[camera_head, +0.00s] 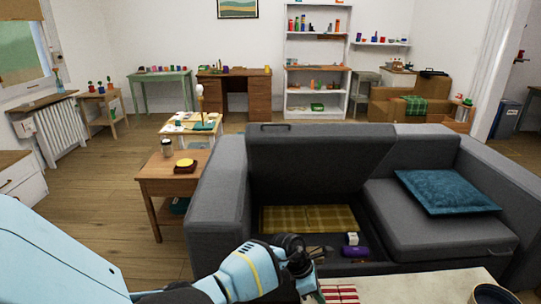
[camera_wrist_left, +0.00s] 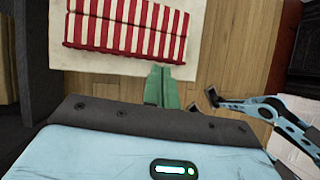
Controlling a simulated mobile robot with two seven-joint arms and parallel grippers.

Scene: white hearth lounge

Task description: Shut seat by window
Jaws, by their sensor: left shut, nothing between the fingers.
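The grey sofa (camera_head: 218,195) has its left seat (camera_head: 320,160) tipped up, the one nearer the window side. The raised seat leans back over an open storage well. In the well are a yellow plaid blanket (camera_head: 308,219), a purple item (camera_head: 355,252) and a small white box (camera_head: 352,239). My left gripper (camera_head: 316,290) is low in front of the well, at the edge of a pale table.
A red-and-white striped item (camera_wrist_left: 125,25) lies on the pale tabletop (camera_head: 420,288) in front of the sofa. The right seat (camera_head: 420,220) is down with a blue cushion (camera_head: 446,191) on it. A wooden side table (camera_head: 165,180) stands left of the sofa. The floor at left is clear.

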